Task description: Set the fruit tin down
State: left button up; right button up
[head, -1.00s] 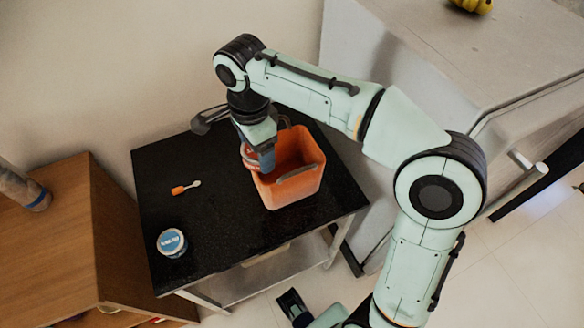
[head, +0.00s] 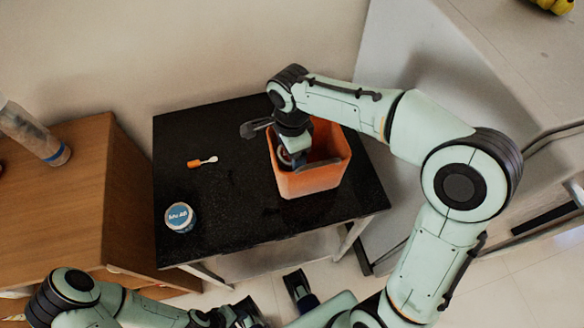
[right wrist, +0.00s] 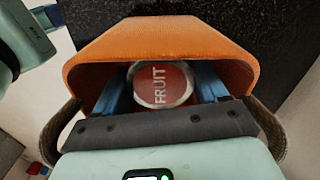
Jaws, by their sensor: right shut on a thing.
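The fruit tin (right wrist: 160,84) has a red lid with the word FRUIT and a pale rim. My right gripper (right wrist: 161,92) is shut on it, with a blue finger on each side. In the head view my right gripper (head: 294,160) reaches down into the orange basket (head: 312,183). The tin is mostly hidden there by the gripper and basket wall. I cannot tell whether the tin touches the basket floor. My left gripper (head: 246,314) shows partly at the bottom edge, away from the table; its jaws are unclear.
The basket stands on a black table (head: 235,225). A white-and-orange spoon-like item (head: 203,162) and a blue-lidded tin (head: 180,217) lie to its left. A wooden cabinet (head: 60,205) stands left; a grey unit is at the right. The table's front middle is clear.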

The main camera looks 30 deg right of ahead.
jog(key=shift+f+b, duration=0.45)
jog(key=shift+f, duration=3.1)
jog(key=shift+f, duration=0.15)
jog(key=o, duration=0.9)
jog(key=shift+r, duration=0.3)
notch_tip(320, 180, up, 12)
jog(key=shift+f+p, duration=0.15)
jog(key=shift+p, duration=0.85)
